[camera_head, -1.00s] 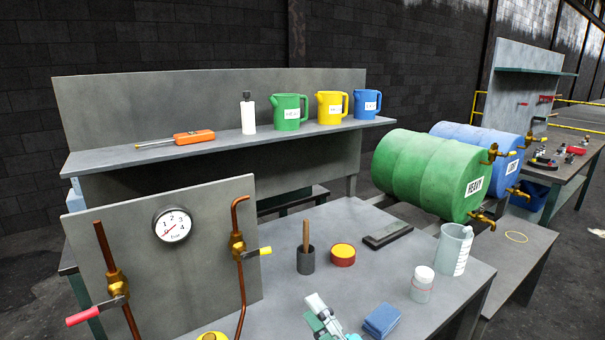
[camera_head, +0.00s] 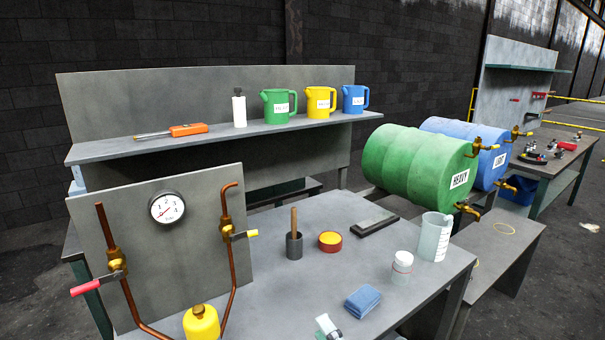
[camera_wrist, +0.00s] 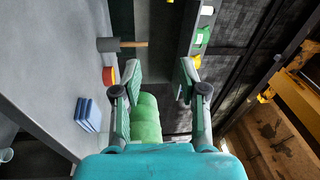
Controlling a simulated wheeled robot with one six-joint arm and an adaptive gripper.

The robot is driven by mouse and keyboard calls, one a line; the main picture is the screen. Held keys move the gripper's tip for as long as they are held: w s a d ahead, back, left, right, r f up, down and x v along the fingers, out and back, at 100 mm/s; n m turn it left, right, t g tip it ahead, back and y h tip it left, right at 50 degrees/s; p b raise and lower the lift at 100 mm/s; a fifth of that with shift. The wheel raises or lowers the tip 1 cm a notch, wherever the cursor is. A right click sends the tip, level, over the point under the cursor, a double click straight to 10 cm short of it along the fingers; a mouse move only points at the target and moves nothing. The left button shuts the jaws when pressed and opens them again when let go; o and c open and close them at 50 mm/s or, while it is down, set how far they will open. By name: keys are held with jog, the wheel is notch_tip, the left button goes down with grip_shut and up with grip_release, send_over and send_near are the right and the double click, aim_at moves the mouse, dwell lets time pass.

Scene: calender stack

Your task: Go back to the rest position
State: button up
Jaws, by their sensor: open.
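My gripper (camera_wrist: 160,85) is open in the wrist view, its two green-and-grey fingers apart with nothing held between them. The green drum shows beyond the gap, not touched as far as I can see. In the head view only a small part of my gripper (camera_head: 328,326) shows at the bottom edge, over the front of the grey workbench (camera_head: 290,325). The rest of it is cut off by the frame.
A gauge panel (camera_head: 200,200) stands left.

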jog(key=s+d+f+n+h, duration=0.2)
jog(key=s+d+f+h, duration=0.25)
jog(key=s+f, duration=0.45)
jog(key=s+d+f+n+h, duration=0.1)
jog(key=s+d+f+h, duration=0.2)
jog(key=s+d+f, duration=0.55)
jog(key=s+d+r+n+g+h, duration=0.1)
jog(key=s+n, duration=0.7)
jog(key=s, duration=1.5)
jog(key=shift+s+r+g+h, duration=0.35)
jog(key=shift+r+g+h, duration=0.2)
jog(key=shift+r+g, duration=0.25)
